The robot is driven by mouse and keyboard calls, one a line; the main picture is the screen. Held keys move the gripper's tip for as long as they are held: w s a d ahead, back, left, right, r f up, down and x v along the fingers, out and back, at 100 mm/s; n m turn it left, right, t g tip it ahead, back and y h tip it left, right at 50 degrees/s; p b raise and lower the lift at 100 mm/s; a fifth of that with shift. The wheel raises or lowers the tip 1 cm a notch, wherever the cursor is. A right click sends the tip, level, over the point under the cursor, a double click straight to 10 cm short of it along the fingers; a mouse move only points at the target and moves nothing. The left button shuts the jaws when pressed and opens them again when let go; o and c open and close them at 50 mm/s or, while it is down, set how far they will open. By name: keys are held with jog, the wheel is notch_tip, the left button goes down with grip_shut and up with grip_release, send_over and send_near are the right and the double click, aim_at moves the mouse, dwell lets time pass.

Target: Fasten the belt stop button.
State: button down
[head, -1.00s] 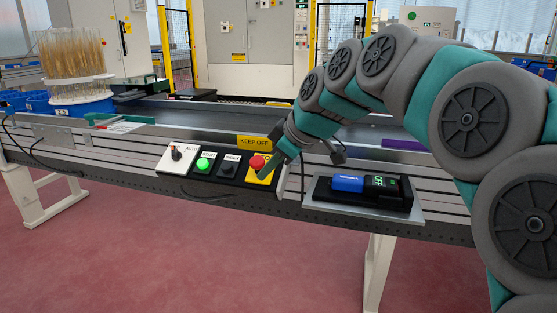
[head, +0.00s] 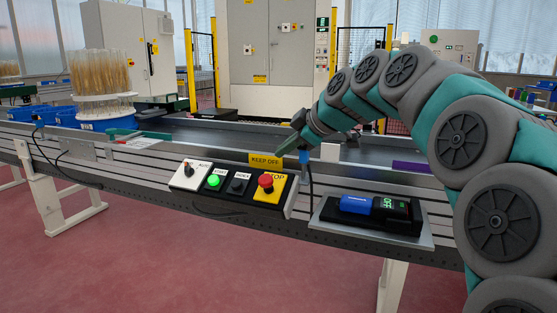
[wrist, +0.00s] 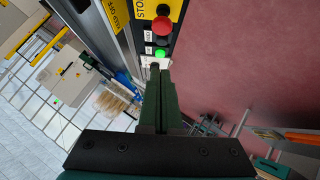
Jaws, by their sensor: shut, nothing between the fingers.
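The belt stop button is a red mushroom button (head: 265,181) on a yellow plate marked STOP, at the right end of the black control panel (head: 228,200). The red button also shows at the top of the wrist view (wrist: 162,25). My gripper (head: 296,150) is above and behind the panel's right end, apart from the button. In the wrist view my gripper's fingers (wrist: 158,75) are together with nothing between them. Whether the button is pressed in or out, I cannot tell.
Left of the button are a black button (head: 238,186), a lit green button (head: 213,181) and a selector knob (head: 188,170). A yellow KEEP OFF sign (head: 265,159) stands behind. A blue and black device (head: 372,206) lies on a tray at right. Wheat ears (head: 99,73) stand at left.

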aim_at(268, 180)
jog(key=shift+d+f+x, duration=0.3)
jog(key=shift+d+x, duration=0.05)
jog(key=shift+x, duration=1.6)
jog(key=shift+d+f+x, duration=0.25)
jog(key=shift+d+x, duration=0.1)
jog(key=shift+x, duration=1.65)
jog(key=shift+d+f+x, duration=0.3)
jog(key=shift+d+x, duration=0.1)
jog(key=shift+x, duration=1.55)
jog(key=shift+w, duration=0.1)
jog(key=shift+w+d+f+b, duration=0.1)
jog(key=shift+w+f+b, duration=0.1)
jog(key=shift+f+b, duration=0.35)
jog(key=shift+w+d+f+b, duration=0.1)
jog(key=shift+w+f+b, duration=0.1)
jog(key=shift+f+b, duration=0.4)
jog(key=shift+r, duration=0.2)
